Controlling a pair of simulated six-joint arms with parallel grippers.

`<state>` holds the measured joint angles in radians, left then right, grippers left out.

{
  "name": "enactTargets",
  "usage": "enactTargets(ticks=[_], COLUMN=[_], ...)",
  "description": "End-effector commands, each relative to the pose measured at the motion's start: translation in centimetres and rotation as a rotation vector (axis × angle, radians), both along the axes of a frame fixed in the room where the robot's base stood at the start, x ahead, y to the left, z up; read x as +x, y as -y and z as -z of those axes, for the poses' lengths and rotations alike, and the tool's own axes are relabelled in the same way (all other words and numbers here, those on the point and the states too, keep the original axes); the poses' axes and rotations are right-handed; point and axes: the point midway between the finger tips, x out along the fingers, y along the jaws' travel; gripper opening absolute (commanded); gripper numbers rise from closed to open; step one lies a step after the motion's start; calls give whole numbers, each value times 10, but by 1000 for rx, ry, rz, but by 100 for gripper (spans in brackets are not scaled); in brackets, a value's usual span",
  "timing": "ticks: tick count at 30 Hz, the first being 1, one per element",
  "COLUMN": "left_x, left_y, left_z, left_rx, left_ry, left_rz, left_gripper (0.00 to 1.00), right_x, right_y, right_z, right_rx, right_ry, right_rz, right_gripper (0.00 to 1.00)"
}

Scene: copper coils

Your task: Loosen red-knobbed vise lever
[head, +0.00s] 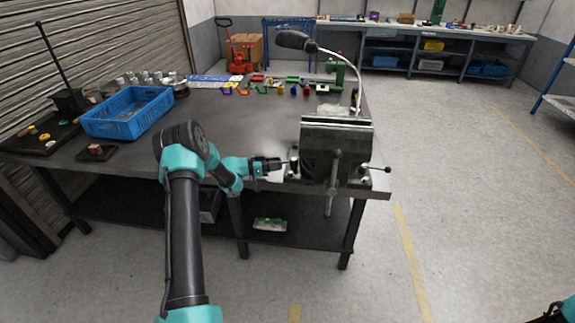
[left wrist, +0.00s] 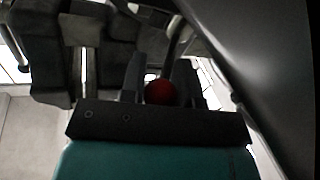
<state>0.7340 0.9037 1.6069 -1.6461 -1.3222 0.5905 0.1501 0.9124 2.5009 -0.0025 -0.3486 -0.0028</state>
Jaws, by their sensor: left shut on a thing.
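The grey metal bench vise (head: 322,148) is mounted at the right front corner of the workbench. A lever with a red knob (left wrist: 160,92) belongs to it; the knob shows between my finger parts in the left wrist view. My left gripper (head: 281,163) is shut on the red-knobbed lever, at the left side of the vise near its base. The red knob is hidden by the gripper in the head view.
A blue crate (head: 127,113) stands on the left of the dark workbench (head: 243,125). A bent lamp (head: 352,72) rises behind the vise. Small coloured clamps and parts line the bench's back. The bench middle is clear. My right arm shows only at the bottom right corner.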

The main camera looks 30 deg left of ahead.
Motion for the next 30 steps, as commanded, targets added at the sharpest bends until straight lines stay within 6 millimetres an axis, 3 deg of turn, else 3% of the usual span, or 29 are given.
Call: enactTargets(ticks=[12,13,18,21,30], left_x=[-1,-1,-1,-2,-3], left_y=[-2,-2,-2,-2,-5], left_z=[-1,-1,-1,-1,0], left_rx=[0,0,-1,-1,0], left_ry=[3,3,2,2,1], left_rz=[6,6,4,4,2], left_gripper=[0,30,46,54,54], right_x=[0,0,0,0,0], right_y=[0,0,0,0,0], right_z=[0,0,0,0,0], right_rx=[0,0,0,0,0], right_ry=[0,0,0,0,0], right_rz=[0,0,0,0,0], right_gripper=[0,0,0,0,0])
